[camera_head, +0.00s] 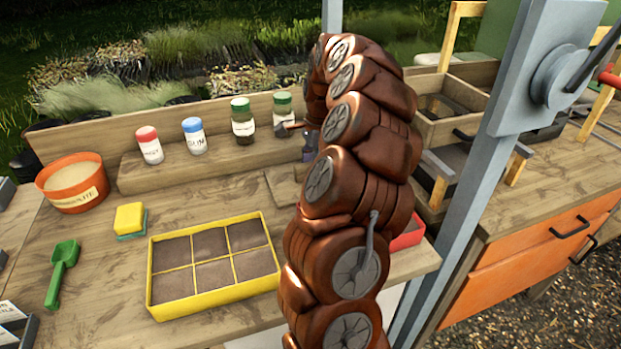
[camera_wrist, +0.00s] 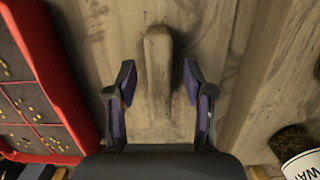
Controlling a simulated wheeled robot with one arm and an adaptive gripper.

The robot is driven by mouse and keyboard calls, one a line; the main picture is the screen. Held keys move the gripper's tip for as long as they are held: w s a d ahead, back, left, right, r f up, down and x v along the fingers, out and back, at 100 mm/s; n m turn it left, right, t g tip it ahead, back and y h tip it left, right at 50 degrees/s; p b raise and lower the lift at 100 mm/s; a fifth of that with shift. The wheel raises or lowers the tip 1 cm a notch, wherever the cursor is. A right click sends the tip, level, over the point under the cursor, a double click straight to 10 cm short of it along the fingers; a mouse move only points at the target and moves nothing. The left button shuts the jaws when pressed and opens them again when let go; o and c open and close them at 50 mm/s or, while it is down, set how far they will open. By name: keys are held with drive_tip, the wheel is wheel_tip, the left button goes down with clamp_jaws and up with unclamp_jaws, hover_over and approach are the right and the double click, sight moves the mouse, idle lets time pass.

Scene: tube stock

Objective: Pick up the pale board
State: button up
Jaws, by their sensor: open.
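The pale board (camera_wrist: 158,60) is in the wrist view, seen as a narrow wooden piece standing out from the wooden bench top. My gripper (camera_wrist: 158,80) is open, with one dark, purple-padded finger on each side of it. A gap shows between each finger and the board, so I see no contact. In the head view a pale wooden piece (camera_head: 283,186), apparently the same board, lies in front of the raised shelf. My brown arm hides its right part and most of my gripper.
A red tray (camera_wrist: 42,70) with seeds lies left in the wrist view, and a labelled jar (camera_wrist: 300,155) lower right. In the head view, a yellow sectioned tray (camera_head: 212,290), a green scoop (camera_head: 62,272) and a sponge (camera_head: 130,218) are left of my arm. Several jars stand on the shelf (camera_head: 200,165).

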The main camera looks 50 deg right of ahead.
drive_tip(key=shift+f+b, duration=0.25)
drive_tip(key=shift+b, duration=0.1)
idle(0.3)
drive_tip(key=shift+c, duration=0.4)
clamp_jaws()
